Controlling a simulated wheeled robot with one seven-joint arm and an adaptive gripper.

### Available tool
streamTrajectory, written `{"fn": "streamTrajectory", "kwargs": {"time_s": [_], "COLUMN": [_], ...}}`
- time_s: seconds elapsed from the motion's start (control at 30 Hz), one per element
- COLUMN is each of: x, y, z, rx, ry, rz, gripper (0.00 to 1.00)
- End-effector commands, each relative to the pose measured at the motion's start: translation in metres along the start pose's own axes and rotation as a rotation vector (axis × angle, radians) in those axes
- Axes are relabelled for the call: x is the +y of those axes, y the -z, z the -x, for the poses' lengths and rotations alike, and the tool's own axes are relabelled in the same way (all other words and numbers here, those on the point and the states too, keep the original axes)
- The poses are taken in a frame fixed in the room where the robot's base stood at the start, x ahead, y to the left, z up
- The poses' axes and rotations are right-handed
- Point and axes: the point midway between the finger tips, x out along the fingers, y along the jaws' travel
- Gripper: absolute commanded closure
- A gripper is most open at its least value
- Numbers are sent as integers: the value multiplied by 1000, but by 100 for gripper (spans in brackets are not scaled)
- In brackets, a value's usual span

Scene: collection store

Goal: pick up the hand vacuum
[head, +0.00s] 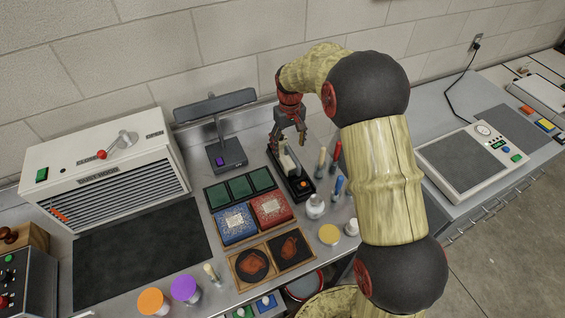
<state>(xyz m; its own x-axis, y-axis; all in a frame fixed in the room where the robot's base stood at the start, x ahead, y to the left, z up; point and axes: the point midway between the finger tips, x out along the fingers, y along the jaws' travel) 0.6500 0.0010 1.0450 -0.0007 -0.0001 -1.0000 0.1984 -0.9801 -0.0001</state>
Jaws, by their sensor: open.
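The hand vacuum seems to be the black and cream device (299,184) with an orange button, lying on the grey bench below my gripper. Its far end is partly hidden by the gripper. My gripper (290,143) is open and points down over the cream part of this device. The fingers appear to be on either side of it or just above it; I cannot tell whether they touch.
A grey lamp-like stand (226,152) is at left. Screwdriver-like tools (337,187) and a white bottle (315,207) stand close at right. Blue (235,224) and red (271,208) boxes lie in front left. A large cream machine (103,170) is far left.

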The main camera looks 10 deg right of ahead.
Motion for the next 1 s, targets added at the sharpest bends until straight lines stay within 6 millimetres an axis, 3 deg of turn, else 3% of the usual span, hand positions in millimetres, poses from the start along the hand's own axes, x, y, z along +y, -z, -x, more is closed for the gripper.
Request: {"fn": "streamTrajectory", "kwargs": {"time_s": [0.37, 0.63, 0.9, 1.0], "x": [0, 1, 1, 1], "y": [-1, -1, 0, -1], "z": [-34, -71, -75, -75], "rx": [-2, -2, 1, 0], "ry": [0, 0, 0, 0], "rz": [-1, -1, -1, -1], "gripper": [33, 33, 33, 38]}}
